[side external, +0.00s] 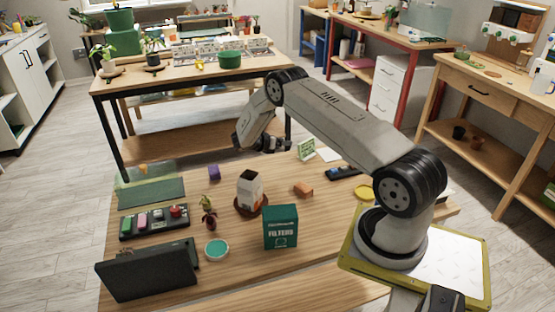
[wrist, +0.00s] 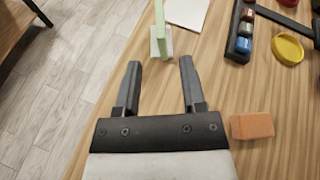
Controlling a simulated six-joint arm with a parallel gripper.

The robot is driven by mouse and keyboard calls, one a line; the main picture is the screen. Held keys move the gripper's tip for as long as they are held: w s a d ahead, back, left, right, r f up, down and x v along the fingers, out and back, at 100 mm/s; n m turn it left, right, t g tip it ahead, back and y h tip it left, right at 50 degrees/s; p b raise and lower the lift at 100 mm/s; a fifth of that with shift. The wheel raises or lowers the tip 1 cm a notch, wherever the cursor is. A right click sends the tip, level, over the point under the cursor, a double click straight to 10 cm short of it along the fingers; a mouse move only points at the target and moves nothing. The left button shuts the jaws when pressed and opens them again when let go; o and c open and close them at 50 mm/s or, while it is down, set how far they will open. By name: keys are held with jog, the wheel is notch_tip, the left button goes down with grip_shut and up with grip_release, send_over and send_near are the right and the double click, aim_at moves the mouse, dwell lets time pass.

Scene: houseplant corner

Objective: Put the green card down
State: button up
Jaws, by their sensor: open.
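The green card (side external: 306,149) stands upright near the far edge of the wooden table, its printed face showing in the side view. In the wrist view the green card (wrist: 162,18) is seen nearly edge-on, with a small white foot (wrist: 161,46) under it. My gripper (side external: 288,145) is close to the card's left side in the side view. In the wrist view my gripper (wrist: 160,65) is open, with nothing between its fingers. The card is just beyond the fingertips, roughly in line with the gap and apart from them.
A white sheet (wrist: 187,10) lies beside the card. A dark tray of small coloured items (wrist: 241,33), a yellow disc (wrist: 287,49) and an orange block (wrist: 252,125) lie to the right.

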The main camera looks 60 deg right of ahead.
jog(key=s+a+r+m+t+y, duration=0.1)
jog(key=a+r+m+t+y, duration=0.2)
jog(key=a, duration=0.8)
jog(key=a+r+m+t+y, duration=0.1)
jog(key=a+r+m+y, duration=0.4)
jog(key=a, duration=0.6)
jog(key=s+a+r+m+t+y, duration=0.2)
jog(key=s+a, duration=0.3)
jog(key=a, duration=0.3)
jog(key=s+a+r+m+t+y, duration=0.2)
jog(key=s+a+r+m, duration=0.2)
jog(key=a, duration=0.5)
jog(key=shift+s+a+r+m+t, duration=0.15)
jog(key=shift+s+m+t, duration=0.35)
jog(key=shift+s, duration=0.75)
